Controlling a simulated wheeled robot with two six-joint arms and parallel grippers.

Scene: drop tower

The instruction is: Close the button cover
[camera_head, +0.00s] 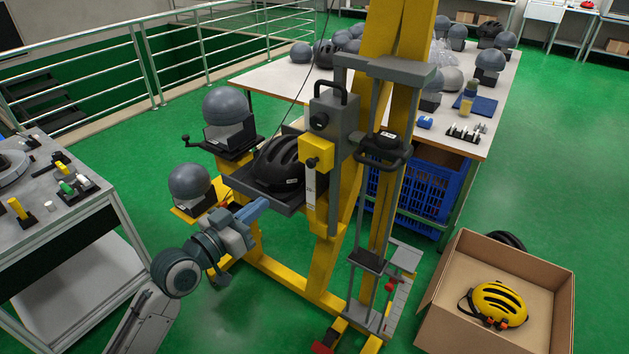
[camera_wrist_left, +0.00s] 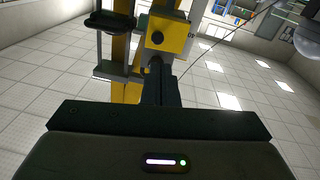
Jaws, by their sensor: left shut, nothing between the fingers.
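A yellow box (camera_head: 317,153) with a dark round part on its face is fixed to the front of the drop tower (camera_head: 340,115). It also shows in the left wrist view (camera_wrist_left: 168,40), just beyond my fingertips. I cannot tell a separate button cover from the box, nor its position. My left gripper (camera_head: 262,203) is shut and empty, below and left of the yellow box, pointing up and right. Its closed fingers show in the left wrist view (camera_wrist_left: 158,78). They appear apart from the box. My right gripper is not in view.
A black helmet (camera_head: 278,163) sits on the tower's dark platform, above my left gripper. Grey headforms (camera_head: 229,106) stand to the left. A cardboard box (camera_head: 455,290) with a yellow helmet (camera_head: 498,303) lies at right. Green floor is open at front.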

